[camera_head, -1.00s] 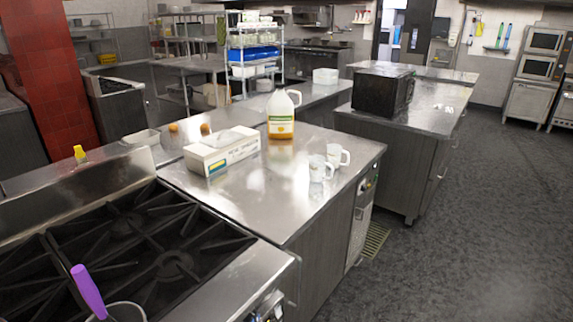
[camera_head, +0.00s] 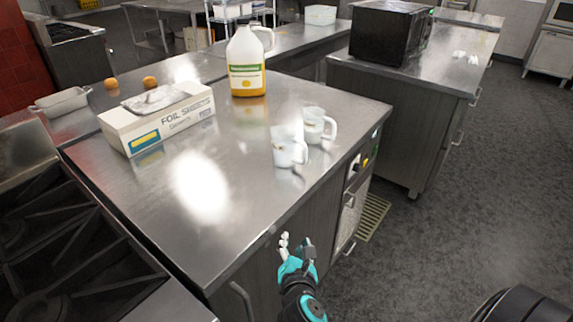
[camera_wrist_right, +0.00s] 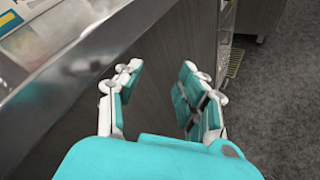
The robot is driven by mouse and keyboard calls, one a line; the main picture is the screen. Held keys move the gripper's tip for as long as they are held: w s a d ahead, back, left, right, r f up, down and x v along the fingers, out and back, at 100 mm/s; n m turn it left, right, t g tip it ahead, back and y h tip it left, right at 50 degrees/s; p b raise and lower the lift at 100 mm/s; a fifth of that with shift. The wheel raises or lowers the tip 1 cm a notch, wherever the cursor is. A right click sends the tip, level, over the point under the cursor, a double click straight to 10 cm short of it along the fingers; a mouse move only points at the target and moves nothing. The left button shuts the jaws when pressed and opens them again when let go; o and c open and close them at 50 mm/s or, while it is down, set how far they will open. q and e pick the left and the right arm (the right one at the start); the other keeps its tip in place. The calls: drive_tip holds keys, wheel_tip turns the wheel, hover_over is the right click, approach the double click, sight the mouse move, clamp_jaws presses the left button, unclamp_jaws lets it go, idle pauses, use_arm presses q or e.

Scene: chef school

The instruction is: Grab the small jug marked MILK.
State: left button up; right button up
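Two small white jugs with handles stand side by side near the right edge of the steel counter (camera_head: 235,165). One jug (camera_head: 288,150) is nearer to me; the other jug (camera_head: 316,126) is just behind it and to the right. Their small marks are too blurred to read, so I cannot tell which says MILK. My right gripper (camera_head: 297,248) is in front of the counter's side, below and short of the jugs. In the right wrist view my right gripper (camera_wrist_right: 160,98) is open, with nothing between its fingers. My left gripper is not in view.
A foil sheets box (camera_head: 160,118) and a large jug of yellow liquid (camera_head: 246,62) stand farther back on the counter. A stove (camera_head: 70,250) adjoins it at left. A black appliance (camera_head: 390,32) sits on another counter.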

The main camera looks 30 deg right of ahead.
wheel_tip(320, 180, up, 6)
drive_tip(key=d+f+n+h, duration=0.1)
drive_tip(key=d+h, duration=0.1)
drive_tip(key=d, duration=0.1)
drive_tip(key=n+t+h, duration=0.1)
drive_tip(key=n+t, duration=0.1)
drive_tip(key=n, duration=0.3)
approach(305, 157)
drive_tip(key=x, duration=0.2)
drive_tip(key=p+x, duration=0.1)
drive_tip(key=shift+w+d+f, duration=0.15)
drive_tip(key=shift+d+f, duration=0.1)
drive_tip(key=shift+d, duration=0.25)
drive_tip(key=shift+a+x, duration=0.2)
drive_tip(key=shift+x, duration=2.7)
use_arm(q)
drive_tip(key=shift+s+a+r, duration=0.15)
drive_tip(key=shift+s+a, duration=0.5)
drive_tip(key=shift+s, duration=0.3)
use_arm(e)
drive_tip(key=shift+w+r, duration=0.1)
drive_tip(key=shift+r, duration=0.05)
clamp_jaws()
